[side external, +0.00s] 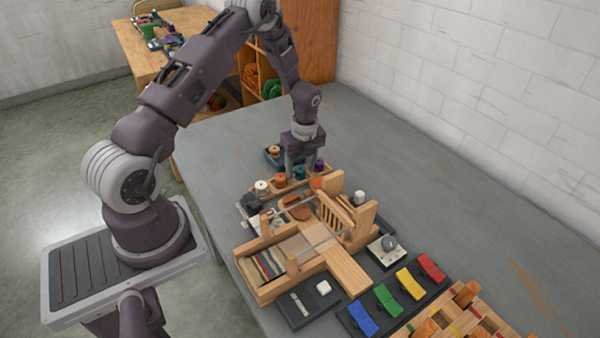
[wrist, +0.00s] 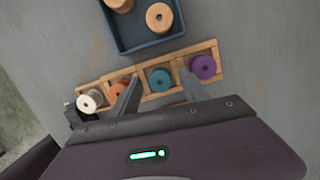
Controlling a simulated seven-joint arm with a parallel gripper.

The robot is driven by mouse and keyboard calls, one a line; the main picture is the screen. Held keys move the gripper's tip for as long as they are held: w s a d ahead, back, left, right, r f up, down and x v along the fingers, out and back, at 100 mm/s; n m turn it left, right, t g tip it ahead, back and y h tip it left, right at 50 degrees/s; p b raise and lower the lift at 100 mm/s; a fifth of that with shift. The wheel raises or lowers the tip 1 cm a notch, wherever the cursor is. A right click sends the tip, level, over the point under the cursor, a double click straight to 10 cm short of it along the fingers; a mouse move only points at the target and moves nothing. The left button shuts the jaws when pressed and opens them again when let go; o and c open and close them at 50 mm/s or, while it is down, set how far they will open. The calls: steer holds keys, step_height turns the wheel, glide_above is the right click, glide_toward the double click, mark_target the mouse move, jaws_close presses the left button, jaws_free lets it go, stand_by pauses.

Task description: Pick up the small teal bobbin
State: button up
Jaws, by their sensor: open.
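The small teal bobbin (wrist: 160,80) stands in a compartment of the wooden bobbin rack (wrist: 137,69). In the side view the teal bobbin (side external: 299,173) shows just below my gripper (side external: 302,165). In the wrist view my gripper (wrist: 157,83) is open. One finger lies to the left of the teal bobbin and the other to its right, with the bobbin in the gap between them. The fingers hold nothing. I cannot tell whether the fingertips are level with the bobbin or above it.
An orange bobbin (wrist: 117,90) and a white one (wrist: 90,100) are left of the teal one; a purple one (wrist: 203,67) is right. A dark blue tray (wrist: 128,44) with wooden spools lies beyond the rack. A wooden loom (side external: 335,225) stands nearby.

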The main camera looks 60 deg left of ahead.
mark_target(301, 169)
steer(key=shift+f, duration=0.2)
jaws_close()
step_height(301, 169, up, 15)
stand_by(0.7)
